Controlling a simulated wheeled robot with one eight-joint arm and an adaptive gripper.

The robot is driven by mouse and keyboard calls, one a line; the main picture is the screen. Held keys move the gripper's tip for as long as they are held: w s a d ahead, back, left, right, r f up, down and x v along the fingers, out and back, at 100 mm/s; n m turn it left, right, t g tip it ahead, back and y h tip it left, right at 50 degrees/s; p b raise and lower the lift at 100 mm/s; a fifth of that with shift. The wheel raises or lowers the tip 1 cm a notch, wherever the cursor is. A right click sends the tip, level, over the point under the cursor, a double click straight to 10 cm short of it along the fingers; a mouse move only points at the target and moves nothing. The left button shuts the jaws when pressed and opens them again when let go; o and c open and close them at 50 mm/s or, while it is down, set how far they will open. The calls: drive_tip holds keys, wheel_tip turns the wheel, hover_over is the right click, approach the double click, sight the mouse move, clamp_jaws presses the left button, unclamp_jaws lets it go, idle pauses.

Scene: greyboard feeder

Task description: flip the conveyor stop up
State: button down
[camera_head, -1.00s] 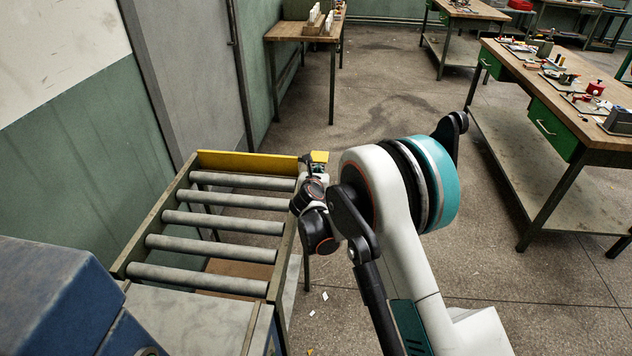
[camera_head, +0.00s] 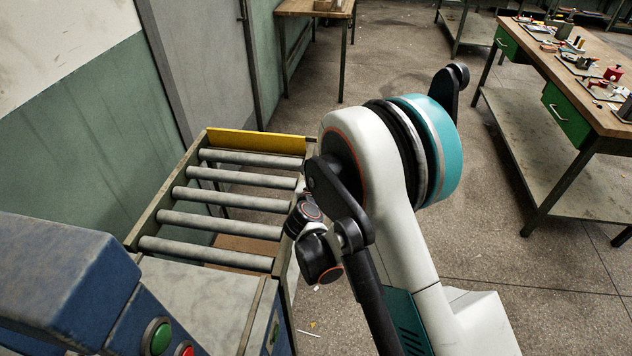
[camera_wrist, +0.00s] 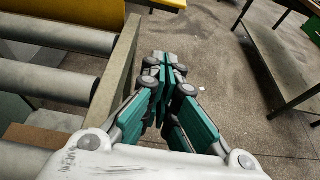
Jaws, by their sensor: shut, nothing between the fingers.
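The conveyor stop (camera_head: 257,142) is a yellow plate across the far end of the roller conveyor (camera_head: 222,203). Its face shows beyond the last roller; its exact tilt is hard to tell. In the wrist view a piece of the yellow stop (camera_wrist: 82,10) shows at top left, and a small yellow tab (camera_wrist: 171,3) shows at the top edge. My gripper (camera_wrist: 165,62) is shut and empty, just right of the conveyor's side rail, apart from the stop and the tab. In the head view my arm hides the fingers.
A blue control box (camera_head: 62,275) with a green button (camera_head: 157,337) stands at front left. A green wall (camera_head: 75,150) runs along the left. A workbench (camera_head: 560,95) with tools is at right. The floor between is clear.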

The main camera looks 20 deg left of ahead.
drive_tip(key=p+v, duration=0.1)
drive_tip(key=v, duration=0.5)
idle(0.3)
